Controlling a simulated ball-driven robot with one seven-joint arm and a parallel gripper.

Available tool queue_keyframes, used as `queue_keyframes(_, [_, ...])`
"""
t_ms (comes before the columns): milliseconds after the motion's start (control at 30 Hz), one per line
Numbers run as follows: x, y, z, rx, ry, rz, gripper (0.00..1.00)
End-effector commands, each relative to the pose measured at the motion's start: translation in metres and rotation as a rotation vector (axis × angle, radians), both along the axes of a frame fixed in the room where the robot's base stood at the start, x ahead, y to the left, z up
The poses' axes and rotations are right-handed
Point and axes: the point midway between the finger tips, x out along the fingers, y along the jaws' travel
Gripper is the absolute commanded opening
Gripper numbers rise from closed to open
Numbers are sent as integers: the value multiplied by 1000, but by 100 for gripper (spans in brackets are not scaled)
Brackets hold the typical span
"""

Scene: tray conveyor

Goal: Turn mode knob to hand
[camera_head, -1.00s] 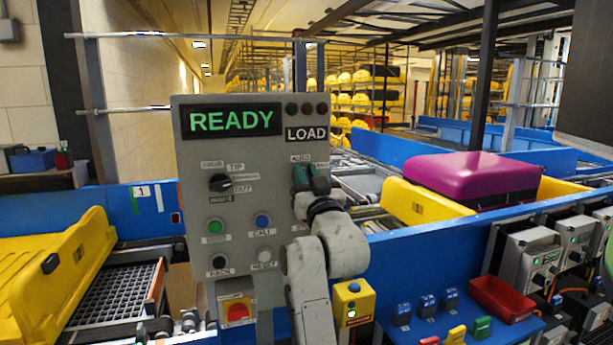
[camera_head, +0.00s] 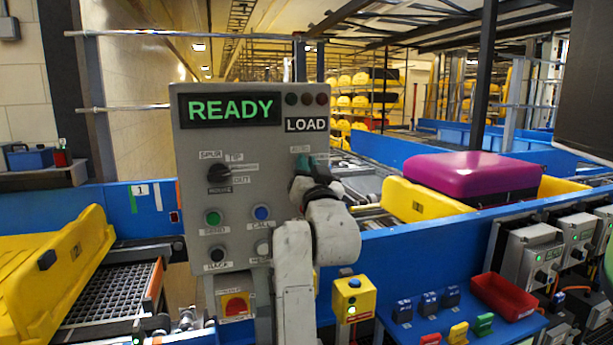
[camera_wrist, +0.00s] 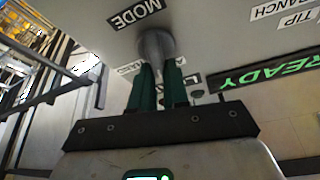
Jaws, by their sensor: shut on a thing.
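The mode knob (camera_wrist: 155,45) is a grey round knob on the panel face, under the MODE label (camera_wrist: 135,14) in the wrist view. My gripper (camera_wrist: 157,68) has its two green fingers shut on the knob, one on each side. In the head view my gripper (camera_head: 309,170) is at the panel's right side and hides the knob. The grey control panel (camera_head: 250,145) reads READY and LOAD. An AUTO label (camera_head: 300,148) shows above my gripper. The knob's pointer direction cannot be made out.
A black selector (camera_head: 219,174), a green button (camera_head: 213,217) and a blue button (camera_head: 261,212) sit left of my gripper on the panel. A red emergency stop (camera_head: 236,306) is below. A magenta case (camera_head: 472,178) lies in a yellow tray (camera_head: 425,204) at right.

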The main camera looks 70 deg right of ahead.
Motion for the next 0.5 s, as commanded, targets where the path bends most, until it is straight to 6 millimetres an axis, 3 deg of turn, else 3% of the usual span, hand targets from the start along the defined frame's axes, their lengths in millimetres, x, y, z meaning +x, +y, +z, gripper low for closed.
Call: queue_keyframes(500, [-3,-3,-6,316,-371,2,0])
